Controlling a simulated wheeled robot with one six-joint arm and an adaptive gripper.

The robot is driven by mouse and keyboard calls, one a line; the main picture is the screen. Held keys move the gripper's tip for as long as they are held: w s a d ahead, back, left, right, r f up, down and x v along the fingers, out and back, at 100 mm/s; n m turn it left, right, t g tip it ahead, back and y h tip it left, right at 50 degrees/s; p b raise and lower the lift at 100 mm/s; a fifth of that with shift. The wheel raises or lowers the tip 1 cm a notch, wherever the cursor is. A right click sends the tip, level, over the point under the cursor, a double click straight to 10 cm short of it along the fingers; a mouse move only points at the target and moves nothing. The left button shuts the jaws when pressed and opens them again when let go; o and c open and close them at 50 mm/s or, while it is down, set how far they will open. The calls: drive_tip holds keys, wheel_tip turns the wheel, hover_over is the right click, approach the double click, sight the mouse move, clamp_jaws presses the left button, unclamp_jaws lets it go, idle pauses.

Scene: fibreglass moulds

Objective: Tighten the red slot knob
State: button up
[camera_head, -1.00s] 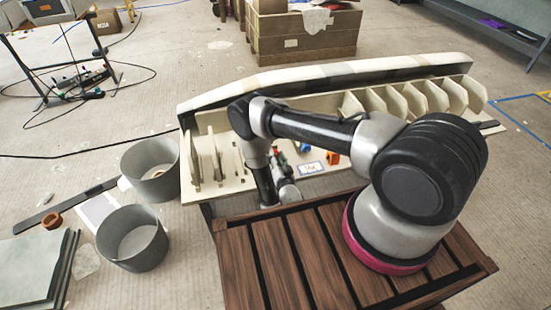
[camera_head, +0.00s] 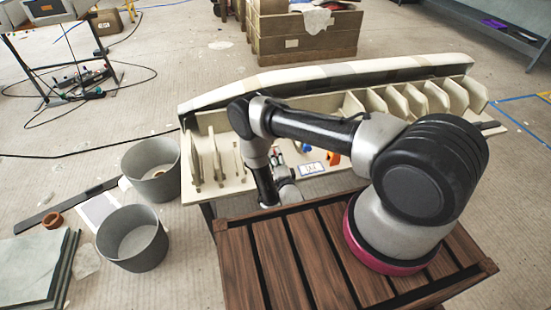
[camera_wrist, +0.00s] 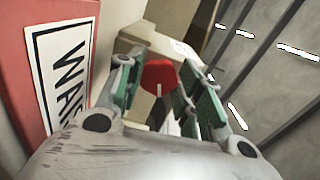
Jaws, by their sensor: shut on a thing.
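The red slot knob (camera_wrist: 158,74) shows in the wrist view between the two green-padded fingers of my gripper (camera_wrist: 160,92). Its face is round and red, with a pale slot line at its lower middle. The fingers are closed on it from both sides, though the exact contact is partly hidden.
A red block with a white lettered label (camera_wrist: 62,62) stands close on the left in the wrist view. In the head view, cream ribs (camera_head: 410,98) line the mould, orange (camera_head: 333,158) and blue parts lie near a label card (camera_head: 313,168), and two grey buckets (camera_head: 133,238) stand left.

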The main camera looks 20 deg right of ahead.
drive_tip(key=shift+s+f+m, duration=0.1)
drive_tip(key=shift+m, duration=0.7)
drive_tip(key=o, duration=1)
drive_tip(key=shift+o, duration=0.2)
drive_tip(key=s, duration=1.2)
